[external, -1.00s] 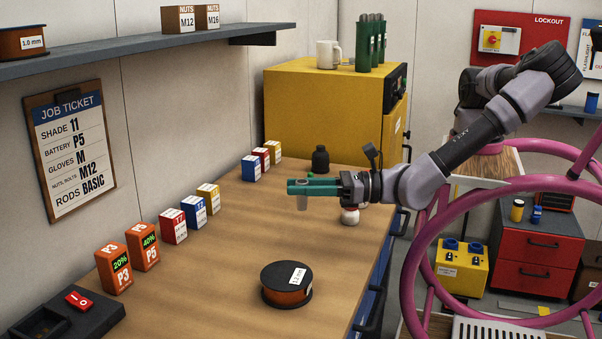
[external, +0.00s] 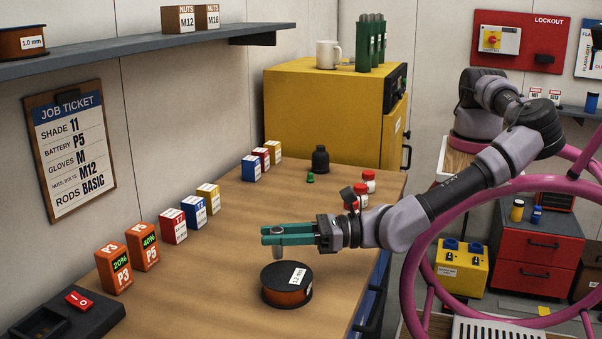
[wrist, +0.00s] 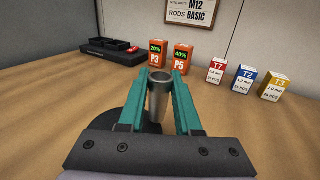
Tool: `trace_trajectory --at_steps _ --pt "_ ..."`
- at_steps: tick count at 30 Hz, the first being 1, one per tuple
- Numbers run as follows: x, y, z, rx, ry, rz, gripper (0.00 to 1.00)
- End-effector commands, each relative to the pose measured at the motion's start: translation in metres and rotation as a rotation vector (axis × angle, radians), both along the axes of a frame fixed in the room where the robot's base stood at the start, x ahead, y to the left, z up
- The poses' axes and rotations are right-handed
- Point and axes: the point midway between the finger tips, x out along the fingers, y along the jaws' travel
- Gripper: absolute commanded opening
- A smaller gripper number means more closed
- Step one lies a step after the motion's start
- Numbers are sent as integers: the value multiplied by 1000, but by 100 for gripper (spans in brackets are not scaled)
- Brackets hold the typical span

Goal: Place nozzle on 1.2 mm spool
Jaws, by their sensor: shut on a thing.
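The nozzle (external: 277,253) is a small grey metal tube. My gripper (external: 272,236) has green fingers and is shut on it, holding it upright. In the wrist view the nozzle (wrist: 158,98) stands between the two green fingertips (wrist: 159,92). The 1.2 mm spool (external: 285,290) is a dark-topped reel with copper-brown wire and a white label, lying flat on the bench. The nozzle hangs just above the spool's far-left part in the external view; I cannot tell the exact gap. In the wrist view the spool (wrist: 124,126) is mostly hidden behind the fingers and gripper body.
Orange battery boxes (external: 143,246) and coloured cartons (external: 193,212) line the wall side of the wooden bench (external: 210,290). Red-capped jars (external: 367,182), a green piece (external: 310,178) and a dark bottle (external: 320,159) stand farther back.

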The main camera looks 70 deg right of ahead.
Motion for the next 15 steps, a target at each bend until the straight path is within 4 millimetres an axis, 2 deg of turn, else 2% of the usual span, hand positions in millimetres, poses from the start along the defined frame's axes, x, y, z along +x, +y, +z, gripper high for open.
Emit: trace_trajectory --at_steps 3,13,14,15 --pt "0 0 -11 0 0 0 0" --pt "0 0 -14 0 1 0 0" --pt "0 0 -14 0 1 0 44" --pt "0 0 -14 0 1 0 59"
